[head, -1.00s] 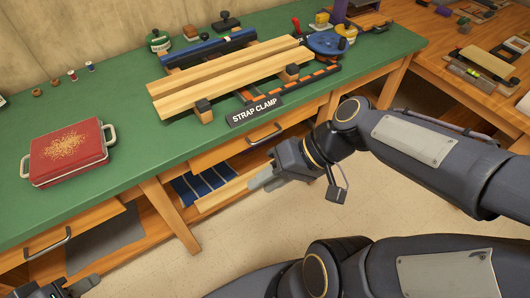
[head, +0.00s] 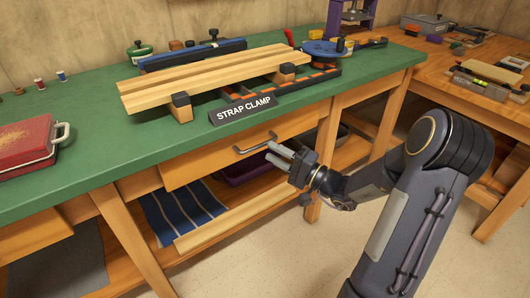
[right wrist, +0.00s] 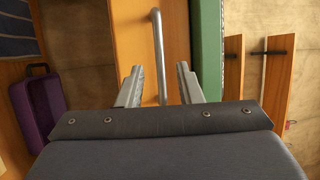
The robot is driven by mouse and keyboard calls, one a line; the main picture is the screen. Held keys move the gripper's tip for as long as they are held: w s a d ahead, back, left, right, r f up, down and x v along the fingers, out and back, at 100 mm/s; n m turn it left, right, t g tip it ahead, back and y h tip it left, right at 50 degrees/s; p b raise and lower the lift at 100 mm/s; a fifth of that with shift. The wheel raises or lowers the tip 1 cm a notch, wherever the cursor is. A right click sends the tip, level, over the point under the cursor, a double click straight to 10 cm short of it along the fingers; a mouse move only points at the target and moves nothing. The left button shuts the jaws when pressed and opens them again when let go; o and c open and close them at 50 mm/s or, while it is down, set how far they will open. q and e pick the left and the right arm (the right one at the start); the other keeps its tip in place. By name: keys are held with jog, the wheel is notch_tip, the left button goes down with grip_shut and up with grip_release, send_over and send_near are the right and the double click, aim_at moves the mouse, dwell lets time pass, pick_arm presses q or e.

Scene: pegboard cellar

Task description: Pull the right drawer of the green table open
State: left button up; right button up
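The green table (head: 80,165) runs across the head view. Its right drawer (head: 205,163) has a plain wooden front, sitting under the tabletop edge and looking shut. A grey bar handle (head: 256,144) is on that front. My right gripper (head: 273,153) is open, its two fingertips close to the right end of the handle. In the right wrist view, the handle (right wrist: 158,45) stands upright in the picture, in line with the gap between the open fingers (right wrist: 160,84). Nothing is gripped. My left gripper is out of view.
On the tabletop are a strap clamp sign (head: 243,107), wooden boards (head: 205,80) and a red case (head: 25,143). Below the drawer are a striped cloth (head: 180,210) and a purple bin (head: 240,172). A wooden bench (head: 455,105) stands at right. The floor in front is clear.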

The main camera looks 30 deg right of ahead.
aim_at(265, 148)
jog(key=x, duration=0.3)
jog(key=shift+w+a, duration=0.2)
jog(key=shift+w, duration=0.1)
grip_shut()
